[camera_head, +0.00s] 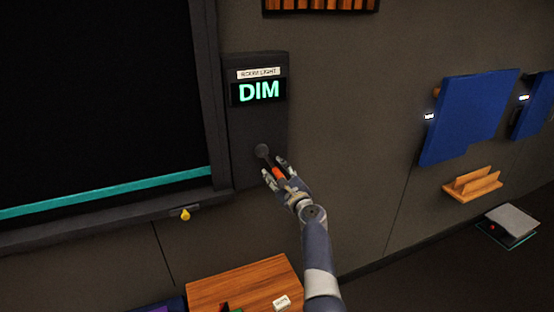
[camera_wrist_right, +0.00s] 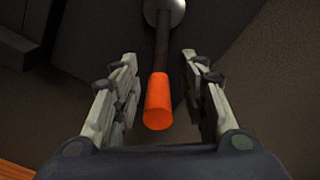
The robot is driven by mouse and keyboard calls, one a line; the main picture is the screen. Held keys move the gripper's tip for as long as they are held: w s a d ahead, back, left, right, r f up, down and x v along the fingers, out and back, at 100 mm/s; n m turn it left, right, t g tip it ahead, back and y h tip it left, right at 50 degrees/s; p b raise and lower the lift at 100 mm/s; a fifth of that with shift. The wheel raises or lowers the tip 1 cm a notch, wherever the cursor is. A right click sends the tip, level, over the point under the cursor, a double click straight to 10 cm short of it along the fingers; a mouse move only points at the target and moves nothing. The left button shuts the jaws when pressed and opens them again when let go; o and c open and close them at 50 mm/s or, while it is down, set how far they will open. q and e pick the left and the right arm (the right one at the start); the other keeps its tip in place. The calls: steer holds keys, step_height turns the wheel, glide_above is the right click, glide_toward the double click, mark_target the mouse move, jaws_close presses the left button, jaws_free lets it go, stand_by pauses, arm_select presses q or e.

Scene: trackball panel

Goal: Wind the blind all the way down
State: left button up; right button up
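The blind (camera_head: 100,95) is a dark panel in a black frame at the left of the head view. A teal strip (camera_head: 120,190) runs along its lower part, a little above the bottom frame bar. A crank with a round grey hub (camera_head: 262,150) and an orange handle (camera_head: 279,173) is on the dark wall panel right of the frame. My right gripper (camera_wrist_right: 160,57) is open. In the right wrist view, the orange handle (camera_wrist_right: 158,102) lies between its fingers with gaps on both sides. My left gripper is not in view.
Above the crank, a display (camera_head: 259,92) reads DIM under a ROOM LIGHT label. A wooden box (camera_head: 240,285) stands below. Blue panels (camera_head: 468,115) and a wooden holder (camera_head: 472,184) are on the wall at right.

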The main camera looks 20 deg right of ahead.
mark_target(277, 172)
step_height(277, 172, up, 9)
steer(key=shift+d+f, duration=0.15)
steer(key=shift+s+r, duration=0.1)
steer(key=shift+r, duration=0.2)
steer(key=shift+a, duration=0.2)
steer(key=shift+w+a+f, duration=0.1)
steer(key=shift+w, duration=0.1)
steer(key=shift+s+d, duration=0.1)
steer(key=shift+d, duration=0.1)
steer(key=shift+s+a+f, duration=0.1)
steer(key=shift+f, duration=0.05)
